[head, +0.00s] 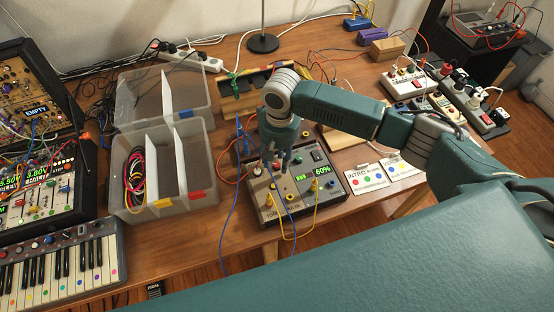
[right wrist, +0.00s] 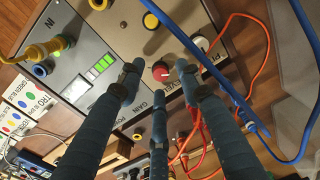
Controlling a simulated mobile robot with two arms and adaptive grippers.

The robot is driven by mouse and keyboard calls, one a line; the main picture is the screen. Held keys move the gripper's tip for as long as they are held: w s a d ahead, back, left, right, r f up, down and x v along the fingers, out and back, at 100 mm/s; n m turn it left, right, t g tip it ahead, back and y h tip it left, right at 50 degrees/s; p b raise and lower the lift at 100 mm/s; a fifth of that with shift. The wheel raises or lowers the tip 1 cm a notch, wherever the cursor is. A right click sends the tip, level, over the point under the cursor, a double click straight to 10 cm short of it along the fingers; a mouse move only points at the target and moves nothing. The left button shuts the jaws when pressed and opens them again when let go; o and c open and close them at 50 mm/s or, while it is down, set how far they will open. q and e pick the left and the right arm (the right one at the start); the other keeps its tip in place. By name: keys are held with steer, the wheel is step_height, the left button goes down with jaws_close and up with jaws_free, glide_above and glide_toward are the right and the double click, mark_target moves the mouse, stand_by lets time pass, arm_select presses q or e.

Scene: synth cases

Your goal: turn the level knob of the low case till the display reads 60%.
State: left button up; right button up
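The low case (head: 333,190) lies on the wooden table with its panel facing up. Its display (head: 322,169) reads 60% in green, beside a short green bar. In the right wrist view a red round knob (right wrist: 161,71) sits by the lettering LEVEL. My right gripper (head: 279,160) is over the upper left part of the panel and hides the knob there. In the right wrist view its fingers (right wrist: 158,82) are spread around the red knob, with gaps visible; touch cannot be told. The display (right wrist: 75,90) is washed out there. My left gripper is not in view.
Yellow cables (head: 283,235) and a blue cable (head: 235,205) run around the case's front and left. A clear divided bin (head: 195,190) stands to the left, with a keyboard (head: 60,265) beyond. Label cards (head: 365,180) and power strips (head: 410,85) lie to the right.

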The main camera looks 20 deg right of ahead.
steer(key=shift+f, duration=0.65)
jaws_close()
steer(key=shift+a+r+p, duration=0.1)
steer(key=shift+r+p, duration=0.2)
steer(key=shift+p, duration=0.5)
steer(key=shift+f+n+p, duration=0.1)
steer(key=shift+n+p, duration=0.2)
steer(key=shift+f, duration=0.15)
jaws_free()
